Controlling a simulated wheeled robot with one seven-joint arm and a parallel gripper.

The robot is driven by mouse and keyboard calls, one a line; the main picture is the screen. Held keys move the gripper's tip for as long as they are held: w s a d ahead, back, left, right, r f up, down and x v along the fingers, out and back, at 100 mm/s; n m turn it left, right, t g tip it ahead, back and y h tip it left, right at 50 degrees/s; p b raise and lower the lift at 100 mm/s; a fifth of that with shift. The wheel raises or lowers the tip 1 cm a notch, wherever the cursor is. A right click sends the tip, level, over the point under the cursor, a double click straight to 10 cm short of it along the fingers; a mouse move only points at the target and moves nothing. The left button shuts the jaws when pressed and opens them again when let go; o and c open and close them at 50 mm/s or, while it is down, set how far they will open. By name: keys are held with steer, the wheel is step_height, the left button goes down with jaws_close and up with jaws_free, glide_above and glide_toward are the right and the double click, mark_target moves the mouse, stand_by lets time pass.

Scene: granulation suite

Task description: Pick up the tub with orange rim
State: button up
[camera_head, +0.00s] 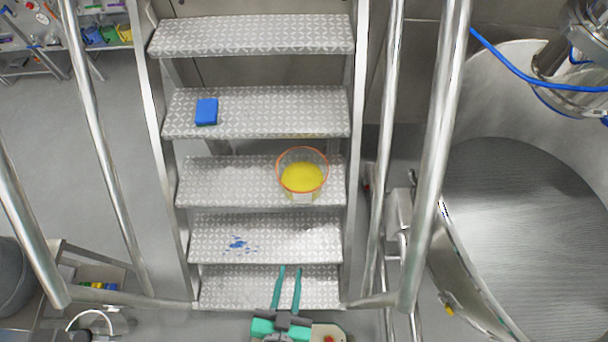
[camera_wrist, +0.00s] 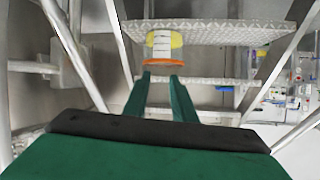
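The tub with the orange rim (camera_head: 302,178) is clear with yellow contents and stands upright on the right part of the middle stair tread. The tub also shows in the wrist view (camera_wrist: 164,44), upside down in that picture, with a white label and the orange rim. My gripper (camera_head: 290,268) is over the lowest tread, lower in the head view than the tub and apart from it. Its two green fingers are spread with an empty gap. In the wrist view the fingertips (camera_wrist: 160,78) point toward the tub.
A blue block (camera_head: 206,111) lies on the tread above the tub. Blue spots (camera_head: 238,244) mark the tread below it. Metal handrails (camera_head: 436,150) flank the stairs on both sides. A large steel vessel (camera_head: 530,230) stands at right. Open grey floor shows at left.

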steer(key=w+a+f+m+g, duration=0.65)
steer(key=w+a+f, duration=0.25)
steer(key=w+a, duration=0.25)
steer(key=w+r+m+g+y, duration=0.1)
steer(key=w+m, duration=0.2)
steer(key=w, duration=0.6)
step_height(320, 180, up, 5)
steer(key=m+g, duration=0.5)
glide_above(304, 197)
steer(key=shift+a+y, duration=0.3)
steer(key=shift+y, duration=0.1)
steer(key=shift+m, duration=0.35)
steer(key=shift+d+f, duration=0.15)
steer(key=shift+f, duration=2.5)
steer(key=shift+d+f, duration=0.15)
steer(key=shift+f, duration=2.5)
jaws_close()
